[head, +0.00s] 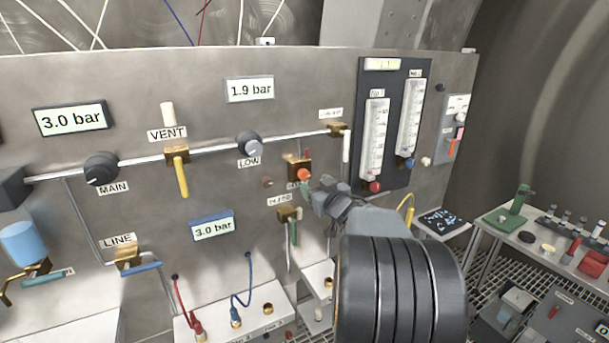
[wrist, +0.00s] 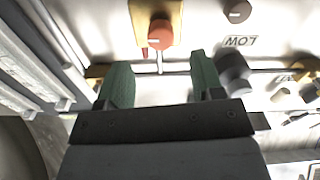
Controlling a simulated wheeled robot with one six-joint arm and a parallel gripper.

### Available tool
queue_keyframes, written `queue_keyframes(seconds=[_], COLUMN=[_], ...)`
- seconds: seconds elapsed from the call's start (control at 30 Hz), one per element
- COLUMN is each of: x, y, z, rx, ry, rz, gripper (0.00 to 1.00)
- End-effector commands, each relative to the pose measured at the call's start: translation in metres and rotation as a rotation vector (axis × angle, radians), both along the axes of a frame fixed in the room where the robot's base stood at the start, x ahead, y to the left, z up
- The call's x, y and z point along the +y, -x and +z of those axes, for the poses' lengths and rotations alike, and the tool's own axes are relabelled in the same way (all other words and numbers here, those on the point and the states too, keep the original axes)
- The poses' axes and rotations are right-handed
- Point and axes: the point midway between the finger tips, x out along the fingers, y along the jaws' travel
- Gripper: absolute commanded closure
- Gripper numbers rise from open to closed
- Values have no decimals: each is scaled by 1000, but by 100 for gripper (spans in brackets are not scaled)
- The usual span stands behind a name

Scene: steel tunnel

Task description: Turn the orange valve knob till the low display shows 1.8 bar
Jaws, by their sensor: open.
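The orange valve knob (head: 304,175) sits on a brass block on the grey panel, right of the LOW knob (head: 249,144). The low display (head: 249,89) above reads 1.9 bar. My gripper (head: 313,187) is close to the orange knob at its lower right and partly covers its label. In the wrist view, which shows the panel upside down, my gripper (wrist: 160,65) is open with its green fingers apart. The orange knob (wrist: 160,34) appears beyond the fingertips, lined up with the gap between them. Nothing is held.
A brass valve (head: 288,213) with a green lever is just below the orange knob. A pipe crosses the panel above it. The flow-tube board (head: 391,125) stands to the right. The MAIN display (head: 72,119) and another display (head: 213,227) both read 3.0 bar.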

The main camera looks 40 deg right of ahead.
Motion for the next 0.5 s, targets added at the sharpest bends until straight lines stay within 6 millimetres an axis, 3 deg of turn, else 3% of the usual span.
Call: queue_keyframes(seconds=[0.2, 0.5], x=[-5, -9], y=[-39, -67], z=[1, 0], rx=[1, 1], ry=[-1, 1], rz=[1, 0], gripper=[39, 39])
